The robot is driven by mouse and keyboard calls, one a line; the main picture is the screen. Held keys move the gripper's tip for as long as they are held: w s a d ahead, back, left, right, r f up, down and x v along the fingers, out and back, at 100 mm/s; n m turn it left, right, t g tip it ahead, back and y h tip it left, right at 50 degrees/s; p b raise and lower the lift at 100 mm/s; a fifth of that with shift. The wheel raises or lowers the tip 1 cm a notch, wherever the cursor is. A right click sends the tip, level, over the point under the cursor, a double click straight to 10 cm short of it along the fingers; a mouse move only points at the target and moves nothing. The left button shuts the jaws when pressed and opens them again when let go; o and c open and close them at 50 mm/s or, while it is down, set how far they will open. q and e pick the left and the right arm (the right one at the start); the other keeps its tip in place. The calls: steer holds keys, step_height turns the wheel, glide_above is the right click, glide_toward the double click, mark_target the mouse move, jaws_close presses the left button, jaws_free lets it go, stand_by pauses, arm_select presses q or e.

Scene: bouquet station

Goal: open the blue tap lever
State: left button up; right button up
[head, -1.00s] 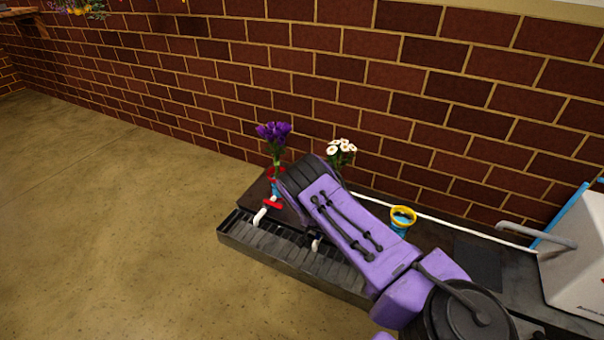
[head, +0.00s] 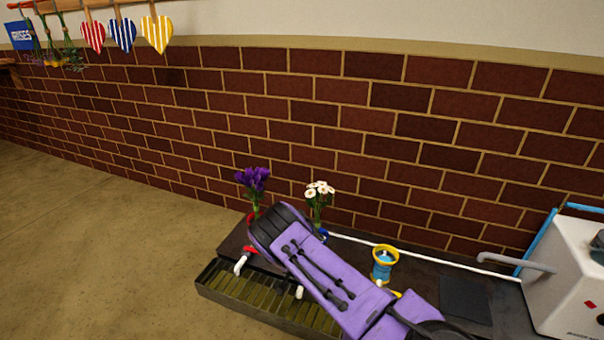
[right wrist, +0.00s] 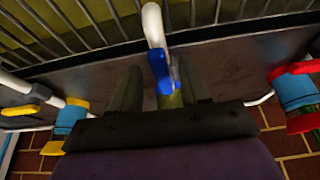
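The blue tap lever (right wrist: 161,72) shows at the upper middle of the right wrist view, beside a white spout (right wrist: 152,24). My right gripper (right wrist: 160,84) has its two dark fingers apart, one on each side of the lever. I cannot tell whether either finger touches it. In the head view my purple right arm hides the lever and the gripper; a white spout (head: 299,292) shows just below the arm. My left gripper is in neither current view.
Purple flowers (head: 252,180) and white flowers (head: 320,190) stand behind my arm. A slatted trough (head: 262,298) runs along the front. A white box (head: 575,285) stands at the right.

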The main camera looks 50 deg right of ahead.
steer(key=p+v, duration=0.5)
steer(key=v, duration=0.5)
steer(key=shift+a+r, duration=0.15)
steer(key=shift+r, duration=0.1)
